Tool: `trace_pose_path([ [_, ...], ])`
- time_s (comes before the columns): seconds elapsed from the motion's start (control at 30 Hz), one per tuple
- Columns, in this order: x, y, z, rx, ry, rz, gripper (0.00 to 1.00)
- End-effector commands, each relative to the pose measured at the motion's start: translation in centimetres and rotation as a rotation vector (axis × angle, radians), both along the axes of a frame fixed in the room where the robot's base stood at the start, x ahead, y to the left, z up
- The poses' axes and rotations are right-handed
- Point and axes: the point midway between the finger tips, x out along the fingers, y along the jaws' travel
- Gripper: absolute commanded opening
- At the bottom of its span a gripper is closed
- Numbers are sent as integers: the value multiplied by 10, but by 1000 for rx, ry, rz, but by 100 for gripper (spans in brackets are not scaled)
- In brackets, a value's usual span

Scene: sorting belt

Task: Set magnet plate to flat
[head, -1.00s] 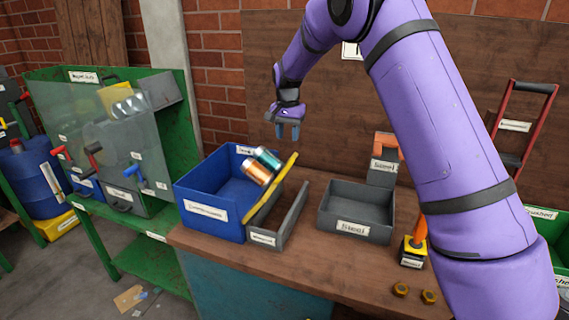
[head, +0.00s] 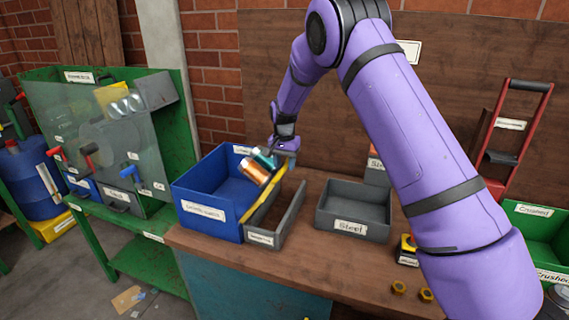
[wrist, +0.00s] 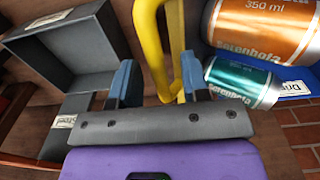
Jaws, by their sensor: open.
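The likely magnet plate is a yellow piece (head: 262,207) standing tilted between the blue bin and a narrow grey tray. Its label is not readable. In the wrist view its yellow bar (wrist: 153,45) runs up between my blue fingers. My gripper (head: 284,151) is at the plate's upper end, with its fingertips partly hidden in the head view. In the wrist view my gripper (wrist: 159,88) is open, with fingers on both sides of the yellow bar; I cannot tell whether either touches it.
An orange can (head: 253,173) and a teal can (head: 265,158) sit high at the right of the blue bin (head: 209,211), close to my gripper. The narrow grey tray (head: 279,222) and the grey Steel bin (head: 351,227) stand to the right.

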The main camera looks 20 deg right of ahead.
Motion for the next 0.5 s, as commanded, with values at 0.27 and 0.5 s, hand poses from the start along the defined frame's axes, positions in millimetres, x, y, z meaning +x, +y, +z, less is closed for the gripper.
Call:
trace_pose_path([
  [0.27,0,0,0,0,0,0,33],
  [0.5,0,0,0,0,0,0,0],
])
